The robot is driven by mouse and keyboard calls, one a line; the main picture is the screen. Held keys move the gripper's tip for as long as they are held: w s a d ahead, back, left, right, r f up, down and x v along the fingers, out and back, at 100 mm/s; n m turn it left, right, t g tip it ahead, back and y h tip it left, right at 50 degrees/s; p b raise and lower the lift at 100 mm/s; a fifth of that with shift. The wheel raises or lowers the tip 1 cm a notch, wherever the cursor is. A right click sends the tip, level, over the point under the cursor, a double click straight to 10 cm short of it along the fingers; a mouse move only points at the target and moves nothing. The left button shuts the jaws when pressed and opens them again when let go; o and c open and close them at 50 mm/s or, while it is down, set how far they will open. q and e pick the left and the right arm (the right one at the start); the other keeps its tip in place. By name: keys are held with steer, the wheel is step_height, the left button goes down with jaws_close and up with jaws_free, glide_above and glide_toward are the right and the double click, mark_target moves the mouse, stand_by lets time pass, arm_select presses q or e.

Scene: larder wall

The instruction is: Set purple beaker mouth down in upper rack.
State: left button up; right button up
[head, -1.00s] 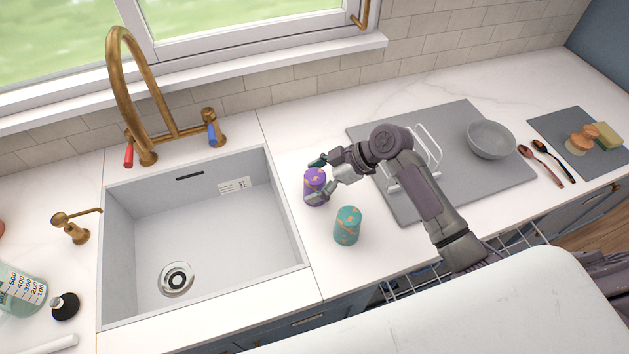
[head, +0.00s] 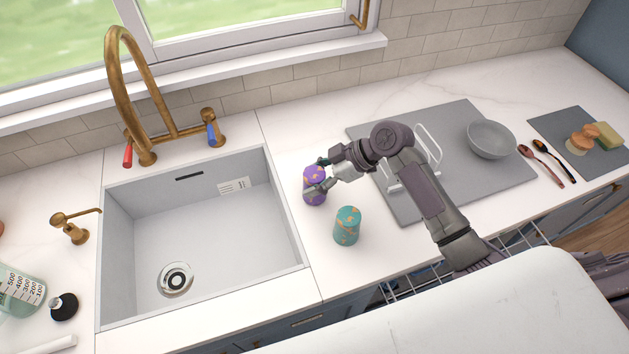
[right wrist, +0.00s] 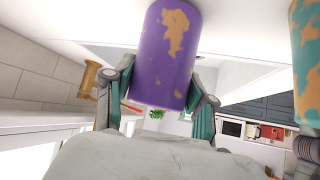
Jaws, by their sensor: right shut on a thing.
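The purple beaker (head: 311,194), with orange patches, stands upright on the white counter just right of the sink. It also shows large in the right wrist view (right wrist: 165,55). My right gripper (head: 318,176) is shut on it, with a finger on either side, as the right wrist view shows (right wrist: 158,98). I cannot tell which end is its mouth. A wire rack (head: 407,281) shows partly below the counter's front edge, mostly hidden by the counter and my arm. I cannot tell whether it is the upper rack. My left gripper is out of view.
A teal beaker (head: 347,226) stands close in front of the purple one. The sink (head: 205,235) is to the left. A grey mat (head: 470,190) with a white wire holder (head: 430,150) and a grey bowl (head: 491,139) lies to the right, beyond my arm.

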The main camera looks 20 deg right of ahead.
mark_target(312, 169)
steer(key=r, duration=0.1)
steer(key=r+b, duration=0.1)
steer(key=d+r+b, duration=0.1)
steer(key=shift+w+d+r, duration=0.1)
steer(key=shift+w+r, duration=0.25)
steer(key=shift+w, duration=0.05)
steer(key=w+d+r+b, duration=0.3)
steer(key=w+d+r, duration=0.2)
steer(key=d+r, duration=0.25)
step_height(312, 169, up, 7)
steer(key=d+p, duration=0.1)
steer(key=p, duration=0.5)
steer(key=shift+w, duration=0.25)
